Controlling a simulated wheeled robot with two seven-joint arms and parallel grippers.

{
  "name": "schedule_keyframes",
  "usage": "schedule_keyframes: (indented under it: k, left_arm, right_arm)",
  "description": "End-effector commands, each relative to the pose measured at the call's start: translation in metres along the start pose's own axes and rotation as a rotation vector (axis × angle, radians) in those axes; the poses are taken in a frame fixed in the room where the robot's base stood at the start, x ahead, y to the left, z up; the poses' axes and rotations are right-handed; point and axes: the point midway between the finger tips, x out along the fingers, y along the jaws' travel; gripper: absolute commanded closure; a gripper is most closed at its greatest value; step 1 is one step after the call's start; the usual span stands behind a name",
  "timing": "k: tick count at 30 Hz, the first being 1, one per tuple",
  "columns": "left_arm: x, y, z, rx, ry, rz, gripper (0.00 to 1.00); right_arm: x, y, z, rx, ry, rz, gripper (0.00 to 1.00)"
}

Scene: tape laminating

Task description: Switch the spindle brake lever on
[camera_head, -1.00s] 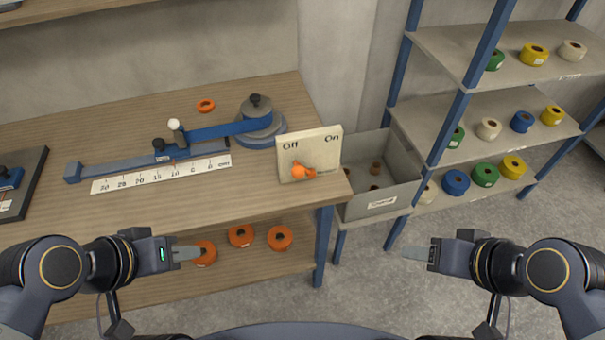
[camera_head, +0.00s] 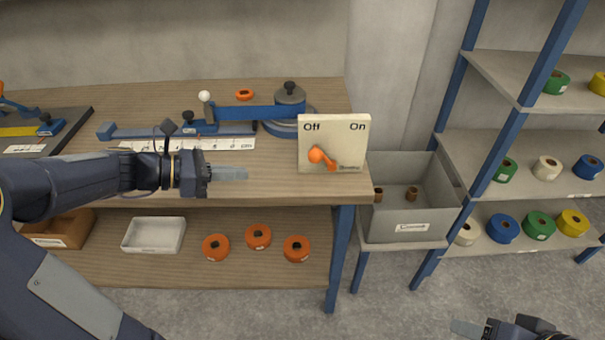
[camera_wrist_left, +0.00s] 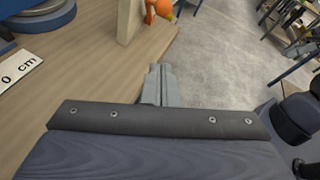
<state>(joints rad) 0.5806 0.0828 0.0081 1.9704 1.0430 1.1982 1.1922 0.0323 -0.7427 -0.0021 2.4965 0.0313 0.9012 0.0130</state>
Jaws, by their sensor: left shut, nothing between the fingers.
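The brake switch is an upright cream panel (camera_head: 340,125) at the right front of the workbench, marked Off at upper left and On at upper right. Its orange lever (camera_head: 316,155) has a rounded part on the left half and a narrower end slanting down to the right. In the left wrist view the orange lever (camera_wrist_left: 160,10) shows at the top edge, beside the panel. My left gripper (camera_head: 246,173) is shut and empty, left of the panel, its tips pointing right, apart from the lever. My right gripper (camera_head: 465,328) is at the lower right edge, away from the bench; its jaw opening is unclear.
A blue arm on a round grey base (camera_head: 290,105) stands behind and left of the panel, with a white ruler (camera_head: 225,143) in front. A grey bin (camera_head: 435,185) stands right of the bench, beside shelves of tape rolls. Orange rolls (camera_head: 258,236) lie on the lower shelf.

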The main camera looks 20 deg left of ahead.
Motion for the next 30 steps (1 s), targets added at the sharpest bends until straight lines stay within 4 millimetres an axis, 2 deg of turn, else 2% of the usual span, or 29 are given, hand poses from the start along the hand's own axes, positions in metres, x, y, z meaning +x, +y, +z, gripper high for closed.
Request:
schedule_keyframes:
  k: [8,13,17,27,30]
  left_arm:
    - [0.000,0.000,0.001,-0.002,-0.001,0.000,1.00]
    - [0.010,0.000,0.000,-0.002,-0.002,-0.003,1.00]
    - [0.031,-0.001,0.000,0.000,0.000,-0.006,1.00]
    - [0.103,-0.001,-0.001,-0.001,0.000,-0.006,1.00]
    - [0.113,-0.002,0.015,0.003,-0.001,-0.004,1.00]
  right_arm:
    - [-0.001,0.000,0.000,0.000,0.000,0.000,0.48]
    - [0.001,0.000,0.000,0.000,0.000,0.000,0.48]
    - [0.002,0.001,0.001,0.000,0.000,0.000,0.48]
    - [0.009,0.004,0.004,0.000,0.000,0.000,0.48]
    - [0.005,0.002,0.002,0.000,0.000,0.000,0.48]
